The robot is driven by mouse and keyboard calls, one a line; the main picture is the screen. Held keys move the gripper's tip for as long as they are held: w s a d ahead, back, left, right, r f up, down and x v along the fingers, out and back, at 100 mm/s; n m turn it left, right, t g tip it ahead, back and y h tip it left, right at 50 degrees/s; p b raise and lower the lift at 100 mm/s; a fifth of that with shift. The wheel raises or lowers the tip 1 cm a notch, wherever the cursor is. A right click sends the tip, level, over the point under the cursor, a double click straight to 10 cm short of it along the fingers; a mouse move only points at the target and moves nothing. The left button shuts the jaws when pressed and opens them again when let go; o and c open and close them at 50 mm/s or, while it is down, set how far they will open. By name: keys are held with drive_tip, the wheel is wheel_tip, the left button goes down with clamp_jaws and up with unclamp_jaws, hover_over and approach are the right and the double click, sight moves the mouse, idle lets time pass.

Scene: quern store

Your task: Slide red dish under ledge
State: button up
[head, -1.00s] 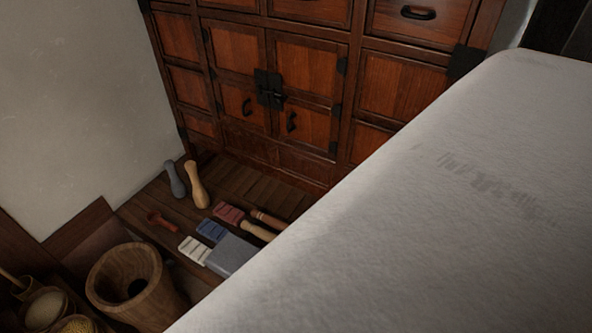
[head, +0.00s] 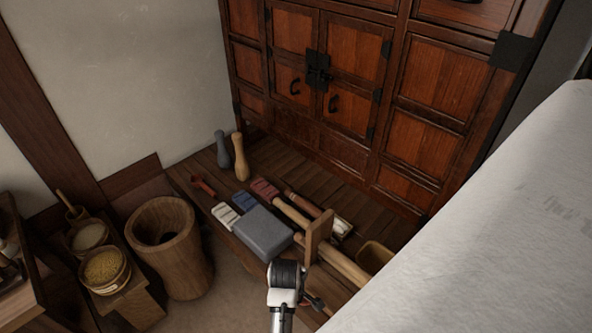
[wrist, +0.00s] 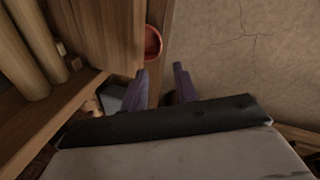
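In the wrist view a red dish (wrist: 153,42) shows just beyond my fingertips, at the edge of a wooden board. Its left part is hidden by the wood. My gripper (wrist: 161,82) is open, with its two purplish fingers apart and no object seen between them. The dish lies a little past the fingertips, apart from them. In the head view my gripper (head: 314,302) is small and dark, low beside the wooden bench; the dish cannot be made out there. I cannot tell which edge is the ledge.
The bench holds a grey block (head: 263,232), a wooden upright (head: 318,237), rollers, and a grey pestle (head: 222,150). A wooden mortar (head: 170,245) stands left, near a bowl of grain (head: 105,267). A chest (head: 345,75) stands behind. The head view's lower right is blocked.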

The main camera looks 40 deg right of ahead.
idle(0.4)
drive_tip(key=x, duration=1.4)
drive_tip(key=shift+r, duration=0.1)
clamp_jaws()
